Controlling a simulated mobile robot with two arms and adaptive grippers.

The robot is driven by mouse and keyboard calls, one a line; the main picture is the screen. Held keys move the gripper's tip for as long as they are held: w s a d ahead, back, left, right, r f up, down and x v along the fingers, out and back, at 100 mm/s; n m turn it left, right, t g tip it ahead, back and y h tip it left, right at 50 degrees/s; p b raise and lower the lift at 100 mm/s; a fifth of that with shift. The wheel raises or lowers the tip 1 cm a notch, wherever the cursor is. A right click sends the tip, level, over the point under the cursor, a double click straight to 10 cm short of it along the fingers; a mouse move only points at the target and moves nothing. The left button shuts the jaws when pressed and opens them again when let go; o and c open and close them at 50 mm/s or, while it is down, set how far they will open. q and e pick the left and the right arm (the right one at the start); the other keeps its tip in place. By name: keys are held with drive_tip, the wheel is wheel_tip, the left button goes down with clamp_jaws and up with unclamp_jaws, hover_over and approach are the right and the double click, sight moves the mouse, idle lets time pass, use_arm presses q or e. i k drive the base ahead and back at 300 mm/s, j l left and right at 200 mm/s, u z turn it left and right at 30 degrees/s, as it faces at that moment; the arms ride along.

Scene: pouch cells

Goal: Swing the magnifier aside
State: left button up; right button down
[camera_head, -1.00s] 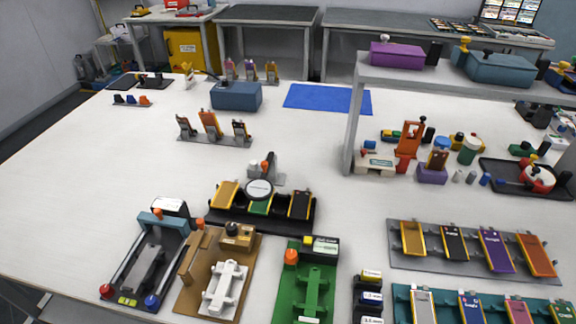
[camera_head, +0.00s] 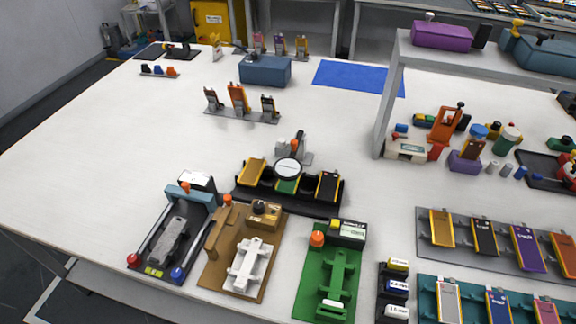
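The magnifier (camera_head: 288,168) is a round lens with a dark rim on a small grey stand with an orange knob (camera_head: 296,146). It stands at the middle of the white table, and its lens is over the middle part of a black tray (camera_head: 318,208). The tray holds a yellow pouch cell (camera_head: 251,171) at left, a green one (camera_head: 287,185) partly under the lens, and a dark one with orange edges (camera_head: 328,187) at right. Neither of my grippers is in view.
Along the front stand a blue-and-grey fixture (camera_head: 167,241), a brown fixture (camera_head: 243,262) and a green fixture (camera_head: 333,275). A grey rack of cells (camera_head: 447,262) lies at right. A raised shelf (camera_head: 405,52) stands at back right. The table's left part is clear.

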sight(289, 168)
drive_tip(key=k+l+u, duration=0.2)
drive_tip(key=u, duration=0.15)
drive_tip(key=k+l+u, duration=0.1)
drive_tip(key=u, duration=0.3)
drive_tip(key=k+u, duration=0.35)
drive_tip(key=i+l, duration=0.05)
